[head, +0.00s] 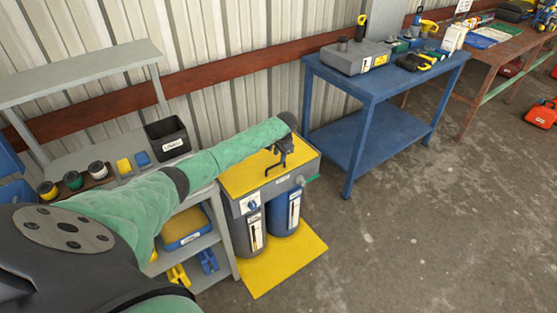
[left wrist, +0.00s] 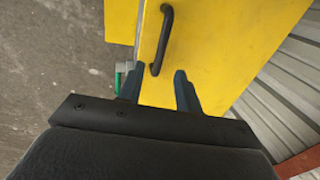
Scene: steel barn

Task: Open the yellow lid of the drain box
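The drain box (head: 284,185) is a grey unit with a flat yellow lid (head: 245,178) on top. The lid looks closed and also fills much of the left wrist view (left wrist: 225,40). A black bar handle (left wrist: 162,38) stands on the lid. My left gripper (head: 281,160) is over the lid at the handle in the head view. In the left wrist view its two fingers (left wrist: 155,80) are apart, with the handle's near end ahead of and between the tips. No grip on the handle shows. My right gripper is in neither view.
A grey shelf bench (head: 188,155) with a black bin (head: 168,138) and small pots stands left of the box. A blue table (head: 385,118) with tools stands to the right. A yellow mat (head: 283,268) lies under the box.

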